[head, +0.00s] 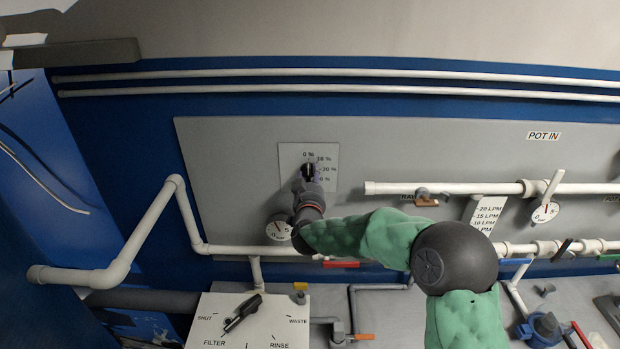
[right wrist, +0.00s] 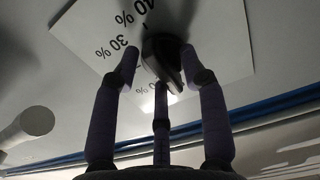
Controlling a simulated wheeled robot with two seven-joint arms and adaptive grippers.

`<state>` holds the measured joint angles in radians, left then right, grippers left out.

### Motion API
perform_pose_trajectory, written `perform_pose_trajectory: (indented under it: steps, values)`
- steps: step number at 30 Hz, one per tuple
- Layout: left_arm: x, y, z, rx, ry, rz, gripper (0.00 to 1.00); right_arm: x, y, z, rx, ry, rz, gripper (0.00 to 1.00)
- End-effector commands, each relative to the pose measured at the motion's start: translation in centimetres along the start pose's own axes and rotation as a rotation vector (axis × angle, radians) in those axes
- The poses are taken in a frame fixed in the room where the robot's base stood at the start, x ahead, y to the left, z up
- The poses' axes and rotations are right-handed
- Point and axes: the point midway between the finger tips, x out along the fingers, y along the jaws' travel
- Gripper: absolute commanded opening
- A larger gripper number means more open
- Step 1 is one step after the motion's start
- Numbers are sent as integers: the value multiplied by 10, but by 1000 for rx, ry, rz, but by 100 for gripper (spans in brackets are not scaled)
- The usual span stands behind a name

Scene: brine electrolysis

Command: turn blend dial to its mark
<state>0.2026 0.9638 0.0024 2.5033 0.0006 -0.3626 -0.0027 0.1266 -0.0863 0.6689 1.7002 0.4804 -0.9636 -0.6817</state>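The blend dial is a black knob (head: 309,170) on a white plate (head: 288,158) with a percent scale, fixed to the grey panel. The scale starts with 0 % at the top and runs down the right side. My right gripper (head: 310,181) is at the knob from below. In the right wrist view, the dark knob (right wrist: 167,55) lies between the fingertips of the right gripper (right wrist: 160,66), one finger on each side and a third below. Whether the fingers press on it is unclear. The knob's pointer direction is partly hidden. My left gripper is not in view.
A round gauge (head: 279,228) sits just below the dial, partly behind my right arm. White pipes (head: 155,225) run to the left and below. A filter selector box (head: 262,325) with a black handle stands lower down. The panel left of the dial is clear.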

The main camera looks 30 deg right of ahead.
Motion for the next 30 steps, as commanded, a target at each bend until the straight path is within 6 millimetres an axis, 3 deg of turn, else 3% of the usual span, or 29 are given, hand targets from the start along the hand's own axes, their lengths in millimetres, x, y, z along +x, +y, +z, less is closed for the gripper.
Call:
perform_pose_trajectory:
  steps: [8, 13, 24, 30]
  values:
    - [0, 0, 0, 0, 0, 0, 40, 0, 0, 0, 1, 0, 0, 46]
    - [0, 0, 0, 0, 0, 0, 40, -12, -1, -1, 2, 1, -1, 46]
    - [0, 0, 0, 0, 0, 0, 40, -81, -1, -1, 1, 1, -2, 46]
    - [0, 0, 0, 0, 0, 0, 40, -109, -1, -1, 2, 1, -1, 46]
